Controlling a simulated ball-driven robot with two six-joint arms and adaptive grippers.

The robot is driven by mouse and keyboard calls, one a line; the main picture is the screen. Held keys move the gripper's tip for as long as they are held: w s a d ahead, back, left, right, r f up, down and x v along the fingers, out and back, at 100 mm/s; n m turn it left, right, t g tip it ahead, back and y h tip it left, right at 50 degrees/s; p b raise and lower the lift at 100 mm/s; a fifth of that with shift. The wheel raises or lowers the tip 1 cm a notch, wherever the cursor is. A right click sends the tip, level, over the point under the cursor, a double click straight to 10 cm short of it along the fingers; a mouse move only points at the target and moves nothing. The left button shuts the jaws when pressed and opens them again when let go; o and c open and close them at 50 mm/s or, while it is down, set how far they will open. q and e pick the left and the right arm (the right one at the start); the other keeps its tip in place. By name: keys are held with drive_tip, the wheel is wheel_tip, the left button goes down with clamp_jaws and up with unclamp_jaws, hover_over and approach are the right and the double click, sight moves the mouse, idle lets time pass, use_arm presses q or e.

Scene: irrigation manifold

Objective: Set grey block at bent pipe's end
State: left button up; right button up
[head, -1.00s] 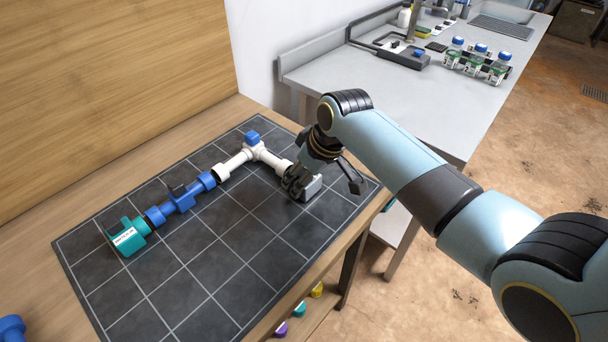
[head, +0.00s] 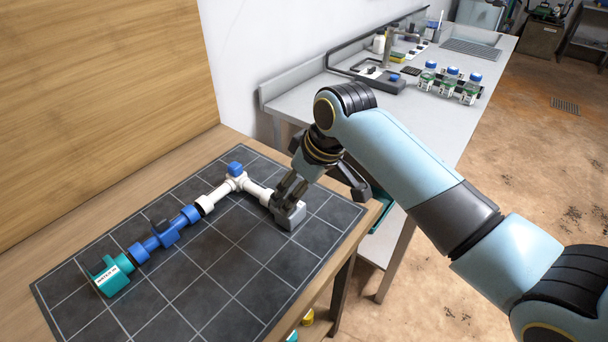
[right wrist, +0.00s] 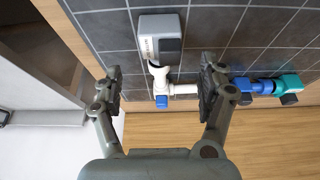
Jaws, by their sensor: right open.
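The grey block (head: 291,217) sits on the dark gridded mat (head: 235,285) at the free end of the white bent pipe (head: 256,190). In the right wrist view the block (right wrist: 159,30) shows at the top, and the pipe's white end (right wrist: 158,70) meets or nearly meets its edge. The bent pipe has a blue cap (head: 235,168) at its corner. My right gripper (head: 291,190) is open, with its fingers just above and behind the block. In the right wrist view its fingers (right wrist: 160,80) are wide apart with nothing gripped. My left gripper is not in view.
A blue valve (head: 165,232) and a teal labelled unit (head: 112,276) continue the pipe line to the left. The front of the mat is clear.

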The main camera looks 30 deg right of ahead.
drive_tip(key=shift+v, duration=2.35)
drive_tip(key=shift+s+f, duration=0.1)
drive_tip(key=s+d+r+m+h, duration=0.2)
drive_tip(key=s+m, duration=0.1)
drive_tip(key=s, duration=1.9)
wheel_tip(320, 180, down, 34)
drive_tip(key=s+d+g+b, duration=0.1)
drive_tip(key=d+g+b, duration=0.1)
drive_tip(key=b, duration=0.7)
drive_tip(key=s+f+b, duration=0.4)
drive_tip(key=s+f, duration=0.5)
drive_tip(key=f, duration=0.3)
drive_tip(key=s+d+f+g+b, duration=0.1)
drive_tip(key=s+f+b, duration=0.3)
drive_tip(key=s+f, duration=0.6)
wheel_tip(320, 180, down, 3)
drive_tip(key=shift+r, duration=0.1)
